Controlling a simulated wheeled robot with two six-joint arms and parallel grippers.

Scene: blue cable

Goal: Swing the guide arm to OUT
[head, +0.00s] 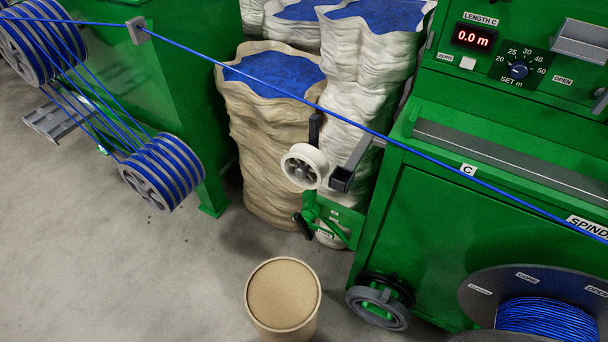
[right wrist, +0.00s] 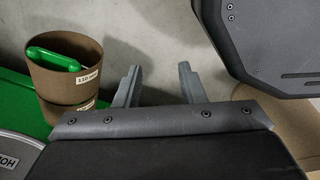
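What looks like the guide arm is a white pulley wheel (head: 304,166) with a black upright bar behind it, on a green bracket (head: 338,222) at the left side of the green machine. A grey square-ended bar (head: 347,168) sits just right of the wheel. Small labels on the bracket are too small to read, so I cannot tell its setting. The blue cable (head: 255,75) runs above the wheel, apart from it. My right gripper (right wrist: 156,84) is open and empty over grey floor in the right wrist view. My left gripper is not in view.
A brown drum (head: 283,294) stands on the floor in front. Bags of blue material (head: 272,140) stand behind the wheel. A cable reel (head: 545,318) is at lower right. A brown tub (right wrist: 77,67) with a green handle shows in the right wrist view.

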